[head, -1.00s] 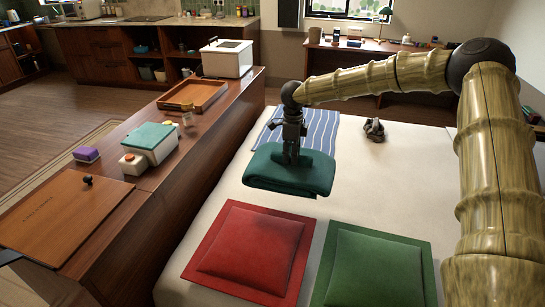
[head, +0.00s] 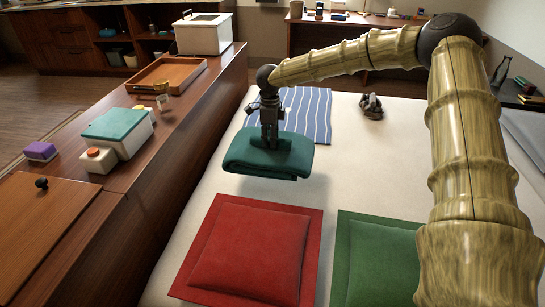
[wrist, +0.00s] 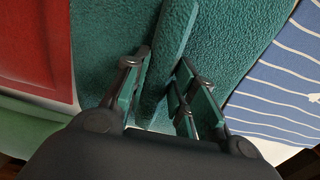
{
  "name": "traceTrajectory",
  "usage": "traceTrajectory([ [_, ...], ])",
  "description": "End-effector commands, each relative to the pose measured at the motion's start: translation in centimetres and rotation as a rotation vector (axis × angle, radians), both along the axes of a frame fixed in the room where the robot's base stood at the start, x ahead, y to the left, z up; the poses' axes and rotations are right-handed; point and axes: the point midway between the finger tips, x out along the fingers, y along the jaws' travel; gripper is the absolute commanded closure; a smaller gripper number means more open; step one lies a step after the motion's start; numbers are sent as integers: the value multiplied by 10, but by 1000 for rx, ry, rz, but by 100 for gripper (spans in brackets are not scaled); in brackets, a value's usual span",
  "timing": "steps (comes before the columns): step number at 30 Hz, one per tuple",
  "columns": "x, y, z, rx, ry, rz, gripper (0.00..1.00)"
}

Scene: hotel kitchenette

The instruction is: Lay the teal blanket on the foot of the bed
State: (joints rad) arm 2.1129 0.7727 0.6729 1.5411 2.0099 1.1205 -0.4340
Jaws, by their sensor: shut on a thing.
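The folded teal blanket (head: 240,155) is in my gripper (head: 270,140), above the white bed (head: 190,235). My gripper is shut on a fold of it from above. A shadow shows on the bed below the blanket, so it seems to hang a little clear of the surface. In the wrist view the fingers (wrist: 158,95) pinch a raised ridge of the teal blanket (wrist: 230,40). The bed's surface under the blanket is hidden.
A blue striped cloth (head: 313,110) lies just behind the blanket, with a dark grey object (head: 371,106) to its right. A red cushion (head: 250,255) and a green cushion (head: 375,260) lie in front. A wooden bench (head: 190,120) with a white-and-teal box (head: 118,130) runs along the left.

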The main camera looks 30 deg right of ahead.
Motion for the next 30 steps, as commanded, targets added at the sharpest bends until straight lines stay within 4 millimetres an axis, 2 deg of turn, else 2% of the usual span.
traceTrajectory([
  [9, 0, 1, -47, 0, 1, 1, 100],
  [14, 0, 0, -56, 0, 1, 0, 100],
  [21, -1, 0, -84, -1, 2, 0, 100],
  [30, 0, 0, -89, -1, -1, 0, 100],
])
